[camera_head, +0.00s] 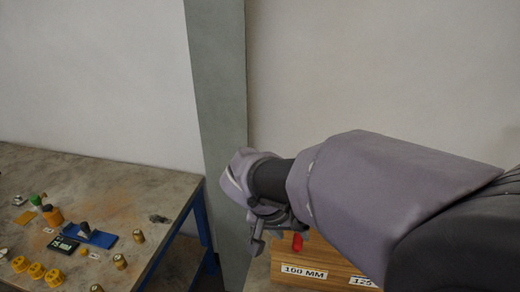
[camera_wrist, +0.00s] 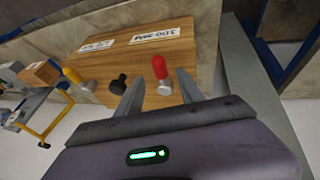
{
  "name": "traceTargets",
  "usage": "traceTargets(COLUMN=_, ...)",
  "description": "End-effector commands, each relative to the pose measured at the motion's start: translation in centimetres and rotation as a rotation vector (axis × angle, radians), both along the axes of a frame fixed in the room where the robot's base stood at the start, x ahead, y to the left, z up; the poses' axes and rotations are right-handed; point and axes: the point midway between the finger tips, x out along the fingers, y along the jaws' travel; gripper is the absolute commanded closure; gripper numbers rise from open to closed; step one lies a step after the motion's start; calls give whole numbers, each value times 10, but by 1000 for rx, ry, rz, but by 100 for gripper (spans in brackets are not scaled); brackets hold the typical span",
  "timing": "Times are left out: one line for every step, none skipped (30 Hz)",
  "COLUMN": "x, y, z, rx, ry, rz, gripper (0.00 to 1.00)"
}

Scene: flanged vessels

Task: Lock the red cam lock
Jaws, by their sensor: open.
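In the wrist view a red-handled cam lock (camera_wrist: 160,68) with a silver base stands on a wooden block (camera_wrist: 203,50). My gripper (camera_wrist: 158,88) is open, with one finger on each side of this lock in the picture. I cannot tell whether the fingers touch it or stop short.
A black knob (camera_wrist: 118,82) stands on the block, left of the red lock. White labels mark the block, one reading 100 MM (camera_head: 304,272). A cluttered workbench (camera_head: 115,180) is at the left, and a grey-green column (camera_head: 218,90) stands behind my gripper.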

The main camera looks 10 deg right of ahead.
Motion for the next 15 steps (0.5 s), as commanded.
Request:
traceTargets(x=3, y=-5, z=-16, rx=-1, ry=2, rz=-1, gripper=55)
traceTargets(x=5, y=-7, z=-22, rx=-1, ry=2, rz=-1, gripper=55)
traceTargets(x=7, y=-10, z=-28, rx=0, ry=2, rz=-1, gripper=55)
traceTargets(x=9, y=-12, z=-32, rx=-1, ry=1, rz=-1, gripper=55)
traceTargets(x=10, y=-13, z=-36, rx=0, ry=1, rz=-2, gripper=55)
traceTargets(x=12, y=-15, z=-40, rx=0, ry=0, rz=0, gripper=55)
traceTargets(x=13, y=-16, z=-42, rx=0, ry=1, rz=0, gripper=55)
traceTargets(x=13, y=-17, z=-44, rx=0, ry=0, rz=-1, gripper=55)
traceTargets(x=14, y=-18, z=-45, rx=0, ry=0, rz=0, gripper=55)
traceTargets(x=14, y=-19, z=-46, rx=0, ry=0, rz=0, gripper=55)
traceTargets(x=15, y=-19, z=-47, rx=1, ry=-1, rz=1, gripper=55)
traceTargets(x=15, y=-19, z=-47, rx=0, ry=-1, rz=2, gripper=55)
traceTargets(x=15, y=-19, z=-47, rx=0, ry=-1, rz=2, gripper=55)
traceTargets(x=15, y=-19, z=-47, rx=0, ry=-1, rz=2, gripper=55)
traceTargets(x=15, y=-19, z=-47, rx=0, ry=-1, rz=2, gripper=55)
